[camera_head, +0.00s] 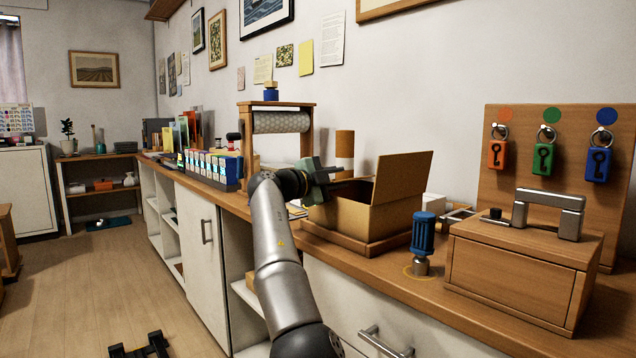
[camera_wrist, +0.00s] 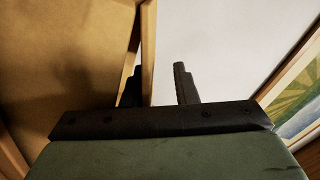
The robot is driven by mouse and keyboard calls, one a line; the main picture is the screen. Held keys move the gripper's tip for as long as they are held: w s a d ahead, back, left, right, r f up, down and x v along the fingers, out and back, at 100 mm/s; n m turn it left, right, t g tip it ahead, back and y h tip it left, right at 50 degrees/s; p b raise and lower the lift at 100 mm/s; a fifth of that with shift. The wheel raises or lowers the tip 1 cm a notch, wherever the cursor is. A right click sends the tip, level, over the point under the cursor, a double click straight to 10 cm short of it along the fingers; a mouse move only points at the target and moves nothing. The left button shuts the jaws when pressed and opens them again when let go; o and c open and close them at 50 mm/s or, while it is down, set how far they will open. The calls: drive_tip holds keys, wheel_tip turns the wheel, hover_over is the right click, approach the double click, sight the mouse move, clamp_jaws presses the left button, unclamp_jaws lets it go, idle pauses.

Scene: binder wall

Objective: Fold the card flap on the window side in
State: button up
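An open brown card box (camera_head: 370,220) stands on a wooden tray on the counter. One flap (camera_head: 403,178) stands up at its right side. My gripper (camera_head: 338,172) is at the box's left side, toward the window, just above the rim. My arm and gripper cover much of that side, so the window-side flap is not clear in the head view. In the wrist view my gripper (camera_wrist: 158,78) has its two fingers apart. A thin upright card edge (camera_wrist: 148,50) shows between them, close to the left finger. I cannot tell whether it touches.
Behind the box stands a brown cylinder (camera_head: 345,145) and a wooden roll stand (camera_head: 250,150). A row of small boxes (camera_head: 210,168) lies to the left.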

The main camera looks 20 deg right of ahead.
drive_tip(key=b+v, duration=0.3)
drive_tip(key=v, duration=1.4)
